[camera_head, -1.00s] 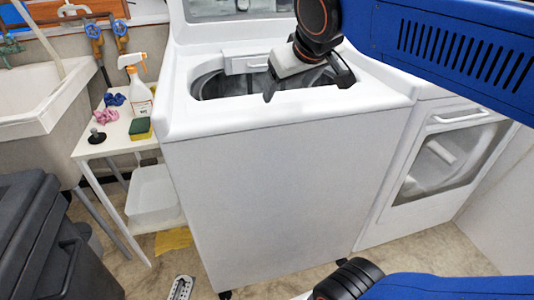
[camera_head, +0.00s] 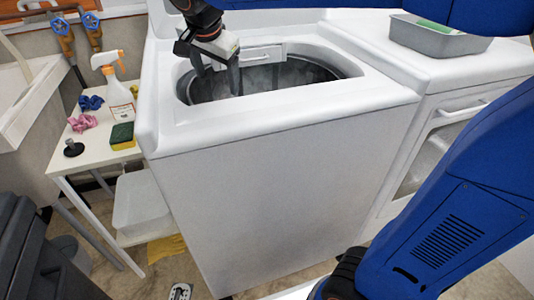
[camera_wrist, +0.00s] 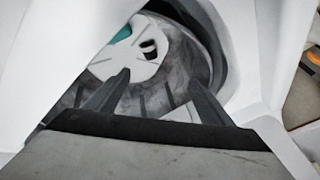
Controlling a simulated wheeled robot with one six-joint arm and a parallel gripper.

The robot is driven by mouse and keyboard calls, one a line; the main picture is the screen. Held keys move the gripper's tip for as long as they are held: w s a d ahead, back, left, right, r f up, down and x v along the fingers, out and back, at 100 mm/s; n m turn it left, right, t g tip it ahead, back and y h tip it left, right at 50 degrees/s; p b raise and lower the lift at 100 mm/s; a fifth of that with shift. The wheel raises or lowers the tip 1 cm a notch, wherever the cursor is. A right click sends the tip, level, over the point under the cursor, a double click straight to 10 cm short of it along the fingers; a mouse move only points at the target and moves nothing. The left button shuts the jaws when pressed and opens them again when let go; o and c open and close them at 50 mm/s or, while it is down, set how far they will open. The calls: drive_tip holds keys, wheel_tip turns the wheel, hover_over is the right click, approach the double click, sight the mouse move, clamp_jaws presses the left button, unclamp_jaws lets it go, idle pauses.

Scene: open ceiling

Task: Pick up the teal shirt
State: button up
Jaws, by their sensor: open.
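A small teal patch (camera_wrist: 121,34), likely part of the teal shirt, shows inside the washer drum in the wrist view. It lies beside a pale round part (camera_wrist: 128,56) with a dark opening, and the rest of it is hidden. In the head view the shirt cannot be seen behind the rim of the top-loading washer (camera_head: 270,190). My gripper (camera_head: 218,82) points down at the left part of the washer's opening. In the wrist view my gripper (camera_wrist: 158,76) has its fingers spread, with nothing held between them.
The drum's rim (camera_head: 320,75) surrounds the space below my gripper. A dryer (camera_head: 450,75) bearing a grey tray (camera_head: 440,38) stands to the right. A small white table (camera_head: 85,150) with a spray bottle (camera_head: 121,95) and a sponge (camera_head: 122,134) stands to the left.

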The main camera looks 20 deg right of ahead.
drive_tip(key=d+f+m+g, duration=0.2)
drive_tip(key=d+f+m, duration=0.1)
drive_tip(key=f, duration=0.4)
drive_tip(key=s+d+f+m+g+h, duration=0.1)
drive_tip(key=d+f+m+g, duration=0.1)
drive_tip(key=f+m, duration=0.4)
drive_tip(key=d+f+m+g, duration=0.2)
drive_tip(key=d+f+m, duration=0.2)
drive_tip(key=f, duration=0.3)
drive_tip(key=shift+s+d+f+g+h, duration=0.3)
drive_tip(key=shift+s+d+f+h, duration=0.05)
drive_tip(key=shift+d+h, duration=0.05)
drive_tip(key=shift+a+x, duration=0.2)
drive_tip(key=shift+x, duration=2.5)
drive_tip(key=c, duration=1.3)
drive_tip(key=shift+r, duration=0.1)
